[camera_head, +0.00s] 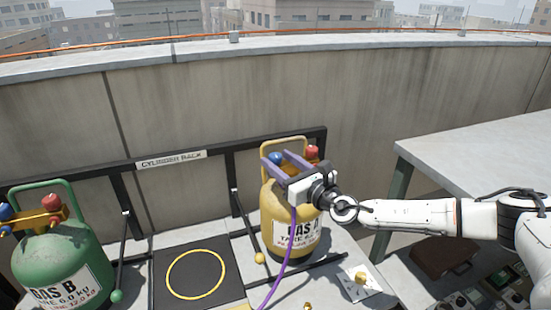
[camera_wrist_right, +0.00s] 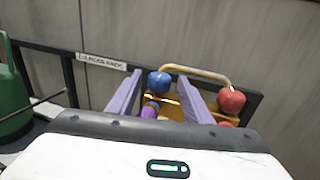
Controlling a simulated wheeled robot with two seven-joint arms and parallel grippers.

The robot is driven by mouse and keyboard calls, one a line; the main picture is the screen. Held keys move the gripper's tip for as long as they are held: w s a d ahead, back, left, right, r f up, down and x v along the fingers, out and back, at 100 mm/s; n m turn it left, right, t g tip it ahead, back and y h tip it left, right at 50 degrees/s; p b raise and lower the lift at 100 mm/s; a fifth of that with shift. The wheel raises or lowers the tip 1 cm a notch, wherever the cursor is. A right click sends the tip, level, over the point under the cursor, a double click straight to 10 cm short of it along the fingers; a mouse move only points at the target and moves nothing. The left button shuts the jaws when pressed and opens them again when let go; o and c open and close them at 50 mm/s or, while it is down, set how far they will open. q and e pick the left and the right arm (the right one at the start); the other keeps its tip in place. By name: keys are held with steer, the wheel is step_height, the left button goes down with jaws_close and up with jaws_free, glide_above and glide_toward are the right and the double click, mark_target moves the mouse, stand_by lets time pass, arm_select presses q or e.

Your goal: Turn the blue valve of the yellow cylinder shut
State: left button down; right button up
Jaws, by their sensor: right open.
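The yellow cylinder (camera_head: 275,228) stands upright in front of the black rack, with a yellow handle on top. Its blue valve (camera_head: 275,158) is at the left of its head and a red valve (camera_head: 311,152) at the right. In the right wrist view the blue valve (camera_wrist_right: 159,82) shows beyond the fingers, nearer the left finger. My right gripper (camera_head: 278,158) is open, its two purple fingers reaching over the top of the cylinder. I cannot tell whether a finger touches the valve. A purple hose hangs down in front of the cylinder. My left gripper is not in view.
A green cylinder (camera_head: 60,262) with blue and red valves stands at the left. A dark mat (camera_head: 165,282) with a yellow ring lies between the cylinders. The cylinder rack (camera_head: 225,149) and concrete wall are behind. A grey table (camera_head: 480,150) is at the right.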

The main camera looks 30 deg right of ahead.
steer(key=shift+w, duration=1.05)
steer(key=shift+c, duration=0.3)
